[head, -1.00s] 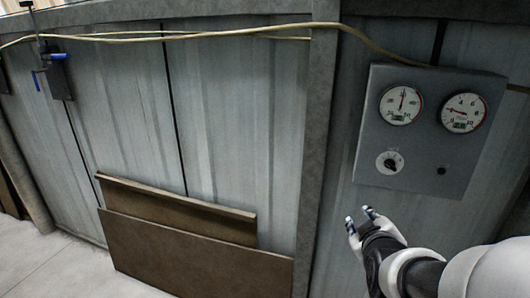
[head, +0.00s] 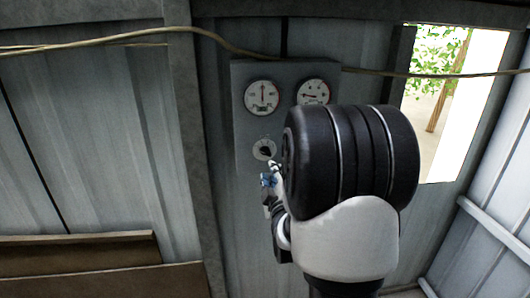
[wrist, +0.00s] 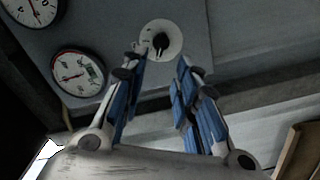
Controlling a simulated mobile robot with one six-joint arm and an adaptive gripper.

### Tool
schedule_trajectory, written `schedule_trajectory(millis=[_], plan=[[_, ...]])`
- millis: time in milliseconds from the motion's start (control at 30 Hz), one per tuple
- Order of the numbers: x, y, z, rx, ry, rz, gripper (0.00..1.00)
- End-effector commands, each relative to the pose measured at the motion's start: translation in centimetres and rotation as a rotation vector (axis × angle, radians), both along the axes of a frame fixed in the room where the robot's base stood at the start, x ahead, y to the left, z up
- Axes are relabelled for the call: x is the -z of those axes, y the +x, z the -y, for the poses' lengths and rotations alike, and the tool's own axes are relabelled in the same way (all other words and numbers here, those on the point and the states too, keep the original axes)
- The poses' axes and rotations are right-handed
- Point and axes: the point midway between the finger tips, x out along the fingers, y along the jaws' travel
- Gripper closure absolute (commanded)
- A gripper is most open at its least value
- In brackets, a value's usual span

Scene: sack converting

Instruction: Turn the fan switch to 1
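The fan switch (head: 264,149) is a black rotary knob on a round white plate, low on the grey panel (head: 245,124) under the left gauge. In the wrist view the knob (wrist: 161,43) lies ahead of my fingertips, between their lines. My gripper (wrist: 158,66) is open, with blue-padded fingers apart and nothing between them. In the head view my gripper (head: 270,174) is just below the switch. I cannot tell whether a fingertip touches the plate. The markings around the knob are too small to read.
Two round gauges, left (head: 262,97) and right (head: 313,92), sit on the panel above the switch. A cable (head: 225,38) runs along the wall above. Brown boards (head: 80,250) lean at the lower left. A window opening (head: 470,100) is at the right.

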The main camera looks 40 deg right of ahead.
Motion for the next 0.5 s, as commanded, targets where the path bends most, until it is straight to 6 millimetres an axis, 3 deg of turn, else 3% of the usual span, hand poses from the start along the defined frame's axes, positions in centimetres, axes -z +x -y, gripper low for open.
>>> schedule_trajectory(millis=[300, 500], plan=[[0.3, 6.0, 3.7, 0.000, 0.002, -0.001, 0.72], [0.3, 8.7, 5.3, 0.000, 0.002, -0.001, 0.72]])
